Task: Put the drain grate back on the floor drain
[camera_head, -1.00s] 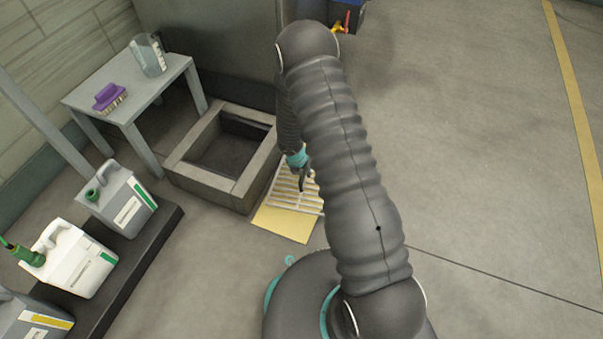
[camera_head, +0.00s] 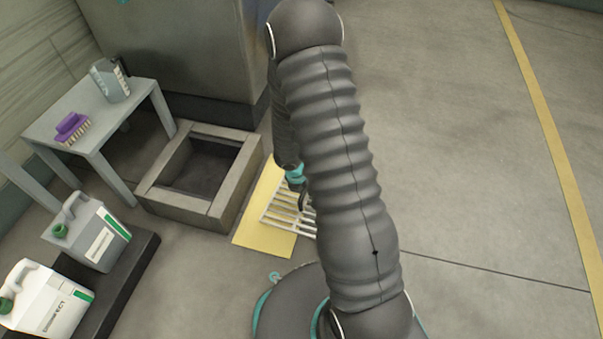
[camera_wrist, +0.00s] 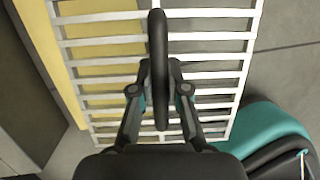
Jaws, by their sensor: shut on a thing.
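The drain grate (camera_head: 288,212) is a pale slatted rectangle, held partly over the yellow mat (camera_head: 262,240) and overhanging its right side. It fills the upper wrist view (camera_wrist: 215,65). My gripper (camera_head: 303,198) is right of the floor drain; in the wrist view (camera_wrist: 158,92) its two fingers flank a dark upright handle (camera_wrist: 158,60) over the grate and are shut on it. The floor drain (camera_head: 152,195) is a raised square concrete frame with a dark open pit, left of the grate. My arm hides the grate's right part. The grate's exact height is unclear.
A grey table (camera_head: 110,135) with a purple brush (camera_head: 72,128) and a clear jug (camera_head: 110,80) stands behind left. Jugs (camera_head: 90,232) sit on a dark low platform (camera_head: 125,275) at front left. A grey cabinet (camera_head: 190,50) stands behind the drain. The floor at right is clear.

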